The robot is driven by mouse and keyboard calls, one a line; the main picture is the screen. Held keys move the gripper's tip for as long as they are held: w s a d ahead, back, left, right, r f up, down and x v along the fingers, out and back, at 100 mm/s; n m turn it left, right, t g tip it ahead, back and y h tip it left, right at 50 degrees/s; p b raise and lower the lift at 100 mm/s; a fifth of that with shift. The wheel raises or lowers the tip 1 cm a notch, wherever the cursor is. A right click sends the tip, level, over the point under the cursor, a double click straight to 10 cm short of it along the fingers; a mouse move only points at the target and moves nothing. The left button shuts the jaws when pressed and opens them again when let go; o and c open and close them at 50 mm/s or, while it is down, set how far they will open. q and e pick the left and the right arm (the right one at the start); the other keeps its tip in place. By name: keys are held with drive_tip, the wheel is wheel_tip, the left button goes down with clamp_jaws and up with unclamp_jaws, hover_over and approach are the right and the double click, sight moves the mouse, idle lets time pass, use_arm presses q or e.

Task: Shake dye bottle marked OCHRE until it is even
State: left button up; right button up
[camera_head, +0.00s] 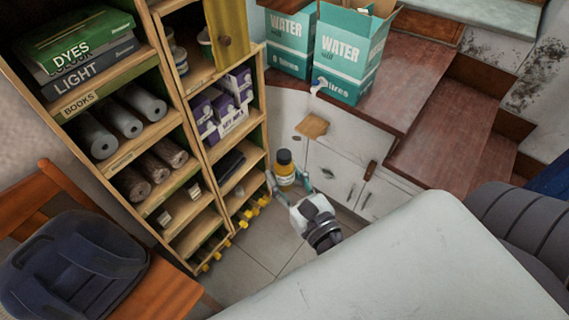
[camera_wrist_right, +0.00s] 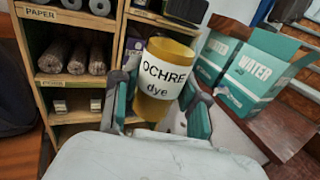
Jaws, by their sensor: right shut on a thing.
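In the right wrist view the bottle (camera_wrist_right: 160,85) fills the middle, with a white label reading "OCHRE dye". My right gripper (camera_head: 289,184) is shut on the bottle, with one finger on each side of it; the fingers also show in the right wrist view (camera_wrist_right: 158,112). My left gripper is not in view.
A wooden shelf unit (camera_head: 168,95) with books, rolls and purple boxes (camera_head: 225,105) stands left of the bottle. Two teal water boxes (camera_head: 345,52) stand on the wooden landing, above white cupboards (camera_head: 335,165). A chair (camera_head: 150,285) with a dark bag is at lower left.

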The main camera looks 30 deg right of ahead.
wheel_tip(320, 180, down, 8)
wheel_tip(320, 180, up, 10)
drive_tip(key=shift+r, duration=0.25)
drive_tip(key=shift+f, duration=0.1)
drive_tip(key=shift+w+d+f, duration=0.1)
